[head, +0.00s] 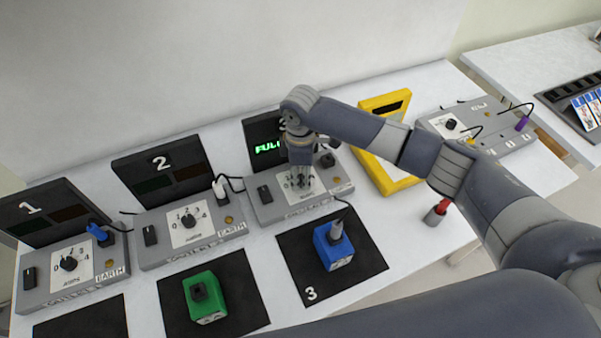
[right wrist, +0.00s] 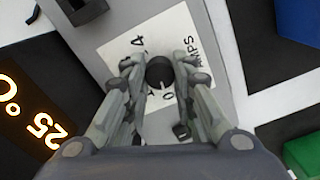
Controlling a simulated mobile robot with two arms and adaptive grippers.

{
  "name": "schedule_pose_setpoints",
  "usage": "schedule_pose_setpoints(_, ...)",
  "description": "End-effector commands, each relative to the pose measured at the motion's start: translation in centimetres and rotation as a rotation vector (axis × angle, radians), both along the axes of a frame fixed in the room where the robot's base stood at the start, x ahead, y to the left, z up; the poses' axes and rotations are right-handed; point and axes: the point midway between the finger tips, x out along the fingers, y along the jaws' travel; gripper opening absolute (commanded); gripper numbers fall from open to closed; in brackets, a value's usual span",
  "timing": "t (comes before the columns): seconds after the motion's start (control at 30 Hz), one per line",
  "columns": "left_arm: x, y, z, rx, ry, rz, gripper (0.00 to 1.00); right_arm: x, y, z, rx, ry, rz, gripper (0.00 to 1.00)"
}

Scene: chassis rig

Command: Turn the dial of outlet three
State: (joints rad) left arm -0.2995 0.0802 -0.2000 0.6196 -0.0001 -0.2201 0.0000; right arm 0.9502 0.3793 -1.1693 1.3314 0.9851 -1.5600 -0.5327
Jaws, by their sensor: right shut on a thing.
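Outlet three is the grey unit (head: 262,212) under the third dark display, part of whose "3" is hidden by my right arm. Its dial sits on a white scale plate (head: 317,193) and is mostly hidden in the head view. My right gripper (head: 301,182) points down over that plate. In the right wrist view the black dial (right wrist: 160,72) is between the fingertips of my right gripper (right wrist: 160,75), which are shut on it. Numbers and part of "AMPS" show on the plate there (right wrist: 120,48). My left gripper is out of view.
Outlet one (head: 45,292) and outlet two (head: 160,250) stand to the left with similar dials. A blue box (head: 334,252) is on the black mat marked 3 (head: 360,268), a green box (head: 205,302) on another. A yellow frame (head: 387,185) stands to the right.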

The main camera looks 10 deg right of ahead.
Motion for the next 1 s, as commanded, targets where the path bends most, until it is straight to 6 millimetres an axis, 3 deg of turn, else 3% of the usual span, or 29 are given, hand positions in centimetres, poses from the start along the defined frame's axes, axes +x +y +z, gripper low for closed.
schedule_pose_setpoints(0.3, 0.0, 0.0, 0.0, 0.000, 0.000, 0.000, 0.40, 0.1, 0.0, 0.1, 0.001, -0.004, 0.001, 0.01)
schedule_pose_setpoints(0.33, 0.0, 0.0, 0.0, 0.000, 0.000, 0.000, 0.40, 0.1, 0.0, 0.1, 0.001, -0.004, 0.001, 0.27)
schedule_pose_setpoints(0.4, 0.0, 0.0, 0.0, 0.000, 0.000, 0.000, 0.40, 0.1, 0.0, 0.1, 0.001, -0.004, 0.000, 0.43)
schedule_pose_setpoints(0.43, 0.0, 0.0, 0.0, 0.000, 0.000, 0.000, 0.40, 0.1, 0.0, 0.1, 0.001, -0.003, 0.000, 0.46)
schedule_pose_setpoints(0.77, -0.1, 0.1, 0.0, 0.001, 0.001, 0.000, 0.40, 0.1, 0.0, 0.2, 0.001, -0.002, 0.001, 0.46)
schedule_pose_setpoints(0.87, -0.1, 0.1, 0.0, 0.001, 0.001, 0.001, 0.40, 0.1, 0.0, 0.9, 0.002, -0.002, 0.001, 0.46)
schedule_pose_setpoints(1.0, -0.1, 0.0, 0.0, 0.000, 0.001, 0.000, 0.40, 0.2, 0.1, 3.2, 0.003, -0.006, 0.002, 0.46)
